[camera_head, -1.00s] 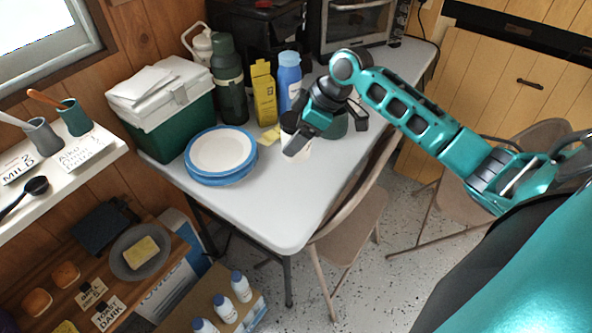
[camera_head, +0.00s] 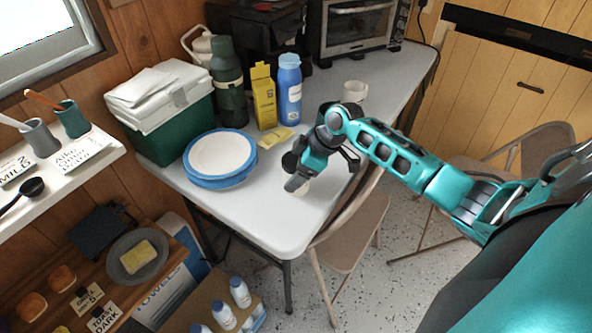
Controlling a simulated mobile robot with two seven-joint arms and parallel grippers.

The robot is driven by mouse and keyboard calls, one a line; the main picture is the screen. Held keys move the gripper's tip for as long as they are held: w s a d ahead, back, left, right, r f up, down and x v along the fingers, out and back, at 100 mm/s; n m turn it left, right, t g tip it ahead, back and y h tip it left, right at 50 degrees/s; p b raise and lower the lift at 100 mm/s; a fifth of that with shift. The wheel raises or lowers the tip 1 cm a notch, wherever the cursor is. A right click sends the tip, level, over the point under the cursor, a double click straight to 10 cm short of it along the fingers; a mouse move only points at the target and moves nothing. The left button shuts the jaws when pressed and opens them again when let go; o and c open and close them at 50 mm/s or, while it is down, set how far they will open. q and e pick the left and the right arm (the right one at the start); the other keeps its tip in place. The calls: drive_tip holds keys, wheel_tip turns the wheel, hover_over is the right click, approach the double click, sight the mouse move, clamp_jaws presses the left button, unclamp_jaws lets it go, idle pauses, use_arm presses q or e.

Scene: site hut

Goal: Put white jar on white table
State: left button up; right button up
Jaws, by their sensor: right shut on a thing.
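The white table (camera_head: 262,222) stands in the middle of the head view, with bare top around its front right part. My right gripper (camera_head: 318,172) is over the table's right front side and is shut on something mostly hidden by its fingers. A small whitish patch of what seems to be the white jar (camera_head: 303,187) shows just under the fingers. I cannot tell whether it touches the table top. My left gripper is not in view.
Blue-rimmed plates (camera_head: 221,158), a green cooler (camera_head: 170,120), a dark green flask (camera_head: 228,85), a yellow carton (camera_head: 263,97), a blue bottle (camera_head: 289,90) and a white mug (camera_head: 354,92) stand on the table. A folding chair (camera_head: 350,232) is against its right edge.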

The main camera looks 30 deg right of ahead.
drive_tip(key=shift+f, duration=0.1)
drive_tip(key=o, duration=1.3)
drive_tip(key=p+v, duration=0.1)
drive_tip(key=v, duration=1.1)
